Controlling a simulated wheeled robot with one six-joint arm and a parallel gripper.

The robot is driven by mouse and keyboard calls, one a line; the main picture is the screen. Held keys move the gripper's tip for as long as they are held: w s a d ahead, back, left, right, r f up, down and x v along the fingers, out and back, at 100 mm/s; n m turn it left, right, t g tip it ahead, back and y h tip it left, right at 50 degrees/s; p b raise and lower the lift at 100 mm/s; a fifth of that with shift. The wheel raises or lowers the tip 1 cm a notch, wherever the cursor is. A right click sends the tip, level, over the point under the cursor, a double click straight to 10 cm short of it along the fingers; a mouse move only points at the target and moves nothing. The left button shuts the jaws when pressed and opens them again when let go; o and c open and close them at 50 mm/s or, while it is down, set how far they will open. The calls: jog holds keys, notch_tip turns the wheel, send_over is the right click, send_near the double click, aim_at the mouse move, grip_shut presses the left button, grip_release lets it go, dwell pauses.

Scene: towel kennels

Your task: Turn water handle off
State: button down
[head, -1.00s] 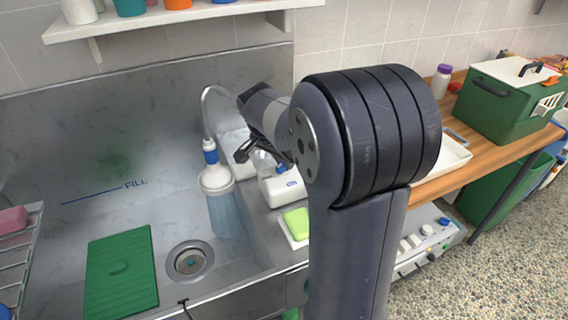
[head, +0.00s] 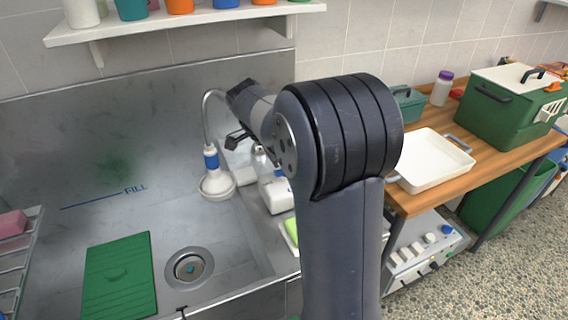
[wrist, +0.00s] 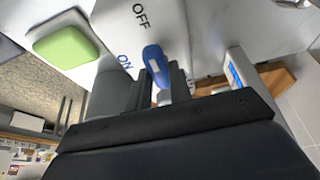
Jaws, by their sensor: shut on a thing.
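The water handle (wrist: 155,62) is a blue lever on a white housing (wrist: 150,22) marked OFF and ON in the wrist view. Its blue end lies beside the ON mark, with the OFF mark beyond it. My gripper (wrist: 160,88) is shut on the handle, one dark finger on each side.
A green board (head: 119,278) lies in the sink left of the drain (head: 190,268). A green sponge (wrist: 68,46) sits on a white dish. A white tray (head: 432,160) and green box (head: 500,110) occupy the right counter.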

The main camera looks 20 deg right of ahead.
dwell(0.3)
jog(key=c, duration=1.3)
grip_release()
jog(key=shift+r, duration=0.1)
jog(key=v, duration=1)
jog(key=shift+a+r, duration=0.15)
jog(key=shift+r, duration=0.15)
jog(key=shift+f, duration=0.1)
jog(key=x, duration=1)
jog(key=shift+f, duration=0.3)
